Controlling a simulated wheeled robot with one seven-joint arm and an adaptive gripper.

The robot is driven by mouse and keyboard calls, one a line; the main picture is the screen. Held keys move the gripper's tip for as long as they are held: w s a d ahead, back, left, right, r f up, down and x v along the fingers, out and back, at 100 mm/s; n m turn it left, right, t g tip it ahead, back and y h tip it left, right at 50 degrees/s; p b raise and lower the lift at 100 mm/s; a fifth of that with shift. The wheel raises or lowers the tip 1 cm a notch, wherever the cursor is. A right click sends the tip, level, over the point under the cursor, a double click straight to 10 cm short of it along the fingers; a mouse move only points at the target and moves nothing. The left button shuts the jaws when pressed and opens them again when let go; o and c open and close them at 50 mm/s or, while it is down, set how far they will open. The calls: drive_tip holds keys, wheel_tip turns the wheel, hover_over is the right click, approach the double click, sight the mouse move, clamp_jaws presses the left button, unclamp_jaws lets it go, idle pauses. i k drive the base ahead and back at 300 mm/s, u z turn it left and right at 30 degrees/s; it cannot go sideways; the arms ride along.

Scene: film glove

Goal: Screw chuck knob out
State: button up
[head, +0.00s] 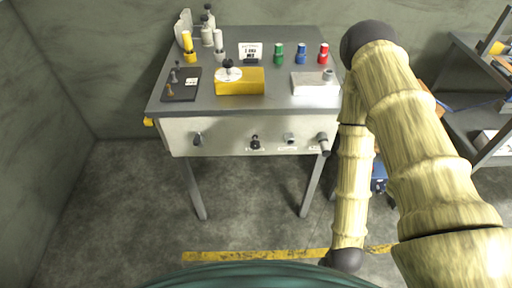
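A grey workbench (230,100) stands ahead with a pale front panel (225,138). The panel carries a row of dark knobs and fittings: a left one (197,139), a black knob (255,142), a small grey one (290,139) and a larger dark one (324,143) at the right end. Small labels below some of them are too small to read, so I cannot tell which is the chuck knob. My arm, in yellowish ringed sleeves, covers the right side of the view and passes close to the bench's right end. I cannot make out my gripper's fingers.
On the bench are a yellow block (240,83) with a round white top, a white box (315,84), and green (278,52), blue (301,54) and red (323,53) cylinders. A dark plate (181,86) lies left. Shelving stands right. Floor before the bench is clear.

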sight(255, 145)
drive_tip(key=z, duration=1.45)
drive_tip(key=k, duration=1)
drive_tip(key=u, duration=1.85)
drive_tip(key=i, duration=0.5)
drive_tip(key=u, duration=0.05)
